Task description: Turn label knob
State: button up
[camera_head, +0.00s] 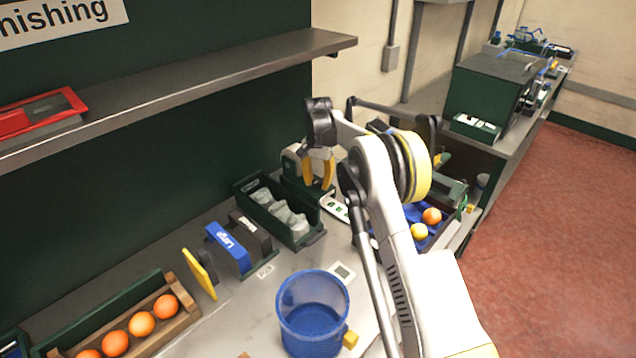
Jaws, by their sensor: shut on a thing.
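My gripper (319,183) points down with its yellow fingers at the label device (291,158), a dark green and cream unit at the back of the bench. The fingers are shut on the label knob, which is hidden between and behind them. A white lettered plate (335,208) lies just in front of the device, below the fingertips. My arm comes in from the lower right.
A green bin with grey bags (258,187) stands left of the device. A blue basket (312,315) stands in front. Oranges sit in a wooden rack (187,318) at lower left. A blue tray with oranges (411,213) lies right, behind my arm. A shelf (200,80) overhangs the left side.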

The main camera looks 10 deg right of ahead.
aim_at(318, 181)
jog(key=shift+m, duration=0.4)
jog(key=o, duration=1.2)
jog(key=shift+o, duration=0.2)
notch_tip(318, 181, up, 8)
jog(key=shift+f, duration=0.25)
jog(key=shift+r, duration=0.1)
